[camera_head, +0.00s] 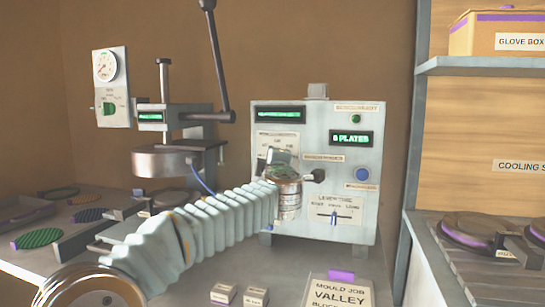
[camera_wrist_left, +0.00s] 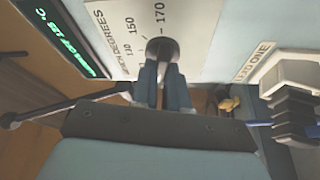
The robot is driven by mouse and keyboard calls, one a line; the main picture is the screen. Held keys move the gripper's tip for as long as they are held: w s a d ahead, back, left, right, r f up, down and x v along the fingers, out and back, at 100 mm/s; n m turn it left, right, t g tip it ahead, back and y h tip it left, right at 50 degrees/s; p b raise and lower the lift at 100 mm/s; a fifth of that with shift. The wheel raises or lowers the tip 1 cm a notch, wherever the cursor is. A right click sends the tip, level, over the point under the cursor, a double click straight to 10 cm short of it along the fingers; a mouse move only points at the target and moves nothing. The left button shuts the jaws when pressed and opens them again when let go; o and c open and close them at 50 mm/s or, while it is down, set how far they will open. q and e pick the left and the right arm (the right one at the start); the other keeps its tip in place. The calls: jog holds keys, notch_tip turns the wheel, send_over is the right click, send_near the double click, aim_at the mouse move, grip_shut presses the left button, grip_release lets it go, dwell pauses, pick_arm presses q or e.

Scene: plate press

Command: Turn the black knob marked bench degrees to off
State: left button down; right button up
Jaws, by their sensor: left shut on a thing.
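The black knob (camera_wrist_left: 162,47) shows in the left wrist view between the fingertips of my left gripper (camera_wrist_left: 161,78). The gripper is shut on it. Behind it is a white dial plate (camera_wrist_left: 118,25) with degree numbers such as 150 and 170 and the words bench degrees. I cannot read where the knob points, nor see an off mark. In the head view my left gripper (camera_head: 280,156) reaches the front of the grey control box (camera_head: 345,110) and hides this knob. My right gripper is not in view.
A second dark knob (camera_head: 318,175) sits just right of my wrist, with a blue button (camera_head: 362,174) and a lever slider (camera_head: 334,214) nearby. The press (camera_head: 165,160) with its long handle (camera_head: 219,65) stands left. A shelf (camera_head: 490,65) stands right.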

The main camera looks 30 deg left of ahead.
pick_arm(q)
jog(key=shift+n+g, duration=0.5)
jog(key=shift+n, duration=0.7)
jog(key=c, duration=1.1)
grip_release()
jog(key=shift+c, duration=0.2)
jog(key=shift+s, duration=0.1)
jog(key=b+v, duration=0.2)
jog(key=v, duration=1.1)
jog(key=shift+s+d, duration=0.2)
jog(key=shift+s, duration=0.05)
jog(key=shift+r, duration=0.1)
